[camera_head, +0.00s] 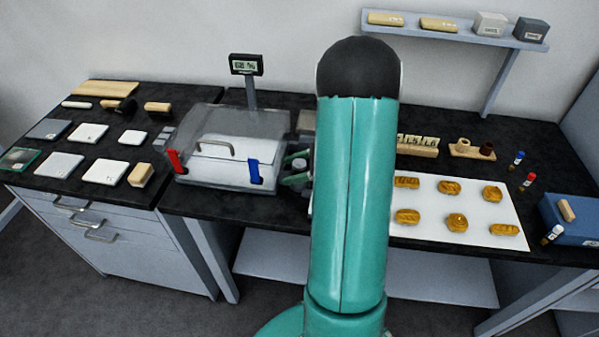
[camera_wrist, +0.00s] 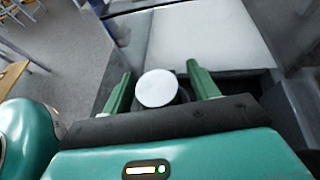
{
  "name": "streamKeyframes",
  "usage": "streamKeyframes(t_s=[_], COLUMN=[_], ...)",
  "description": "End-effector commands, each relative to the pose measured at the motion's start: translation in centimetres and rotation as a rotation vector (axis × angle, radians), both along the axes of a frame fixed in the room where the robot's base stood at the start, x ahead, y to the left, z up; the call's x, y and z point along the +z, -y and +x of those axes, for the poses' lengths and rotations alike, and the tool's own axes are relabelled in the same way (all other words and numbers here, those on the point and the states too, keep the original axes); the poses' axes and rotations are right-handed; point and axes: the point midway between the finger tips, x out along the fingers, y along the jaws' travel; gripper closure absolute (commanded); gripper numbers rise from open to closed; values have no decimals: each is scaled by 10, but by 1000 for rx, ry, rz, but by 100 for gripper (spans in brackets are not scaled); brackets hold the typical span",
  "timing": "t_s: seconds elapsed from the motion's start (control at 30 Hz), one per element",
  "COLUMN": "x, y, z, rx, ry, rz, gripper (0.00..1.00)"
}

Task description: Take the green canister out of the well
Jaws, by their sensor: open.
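My gripper (camera_wrist: 159,70) is open, with one green finger on each side of a round white disc (camera_wrist: 157,88) in the wrist view. The disc may be the top of the canister; its sides are hidden and I see no green on it. Dark material lies around the disc, and I cannot tell the well's edges. In the head view my arm hides most of this spot. Small green parts show at the right side of the grey case (camera_head: 225,185), and I cannot tell finger from canister there.
The case has a handle (camera_head: 216,146), a red clip (camera_head: 176,162) and a blue clip (camera_head: 254,172). A display on a post (camera_head: 246,65) stands behind it. A white board (camera_head: 478,232) with several golden pieces lies to the right. Tiles and tools cover the left counter.

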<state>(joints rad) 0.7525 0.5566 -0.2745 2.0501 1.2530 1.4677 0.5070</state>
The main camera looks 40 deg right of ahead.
Motion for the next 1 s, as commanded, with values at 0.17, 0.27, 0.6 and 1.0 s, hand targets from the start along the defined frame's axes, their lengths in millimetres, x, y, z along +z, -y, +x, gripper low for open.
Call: streamKeyframes(t_s=[0.17,0.27,0.6,1.0], x=[0,0,1,31], y=[0,0,0,0], z=[0,0,0,0], rx=[0,0,0,1], ry=[0,0,1,4], rz=[0,0,0,-3], gripper=[46,66,89,89])
